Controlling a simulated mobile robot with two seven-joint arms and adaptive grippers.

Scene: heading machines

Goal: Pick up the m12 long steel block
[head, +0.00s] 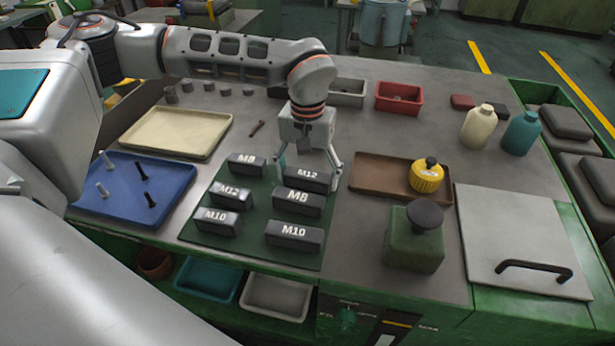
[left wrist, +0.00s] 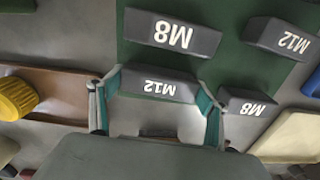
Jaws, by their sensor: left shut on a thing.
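The long dark grey M12 steel block (head: 306,184) is at the far right corner of the green mat (head: 262,215). My left gripper (head: 309,173) reaches down from above and is shut on this block, with one finger at each end. In the left wrist view the M12 block (left wrist: 158,86) sits between the two teal-lined fingers (left wrist: 160,100). I cannot tell whether it touches the mat. A shorter M12 block (head: 231,196) lies in the mat's left column. My right gripper is not in view.
A long M8 block (head: 298,203) and a long M10 block (head: 293,236) lie nearer. Short M8 (head: 246,164) and M10 (head: 217,221) blocks lie left. A brown tray (head: 375,184) stands close right of the gripper, holding a yellow container (head: 426,178).

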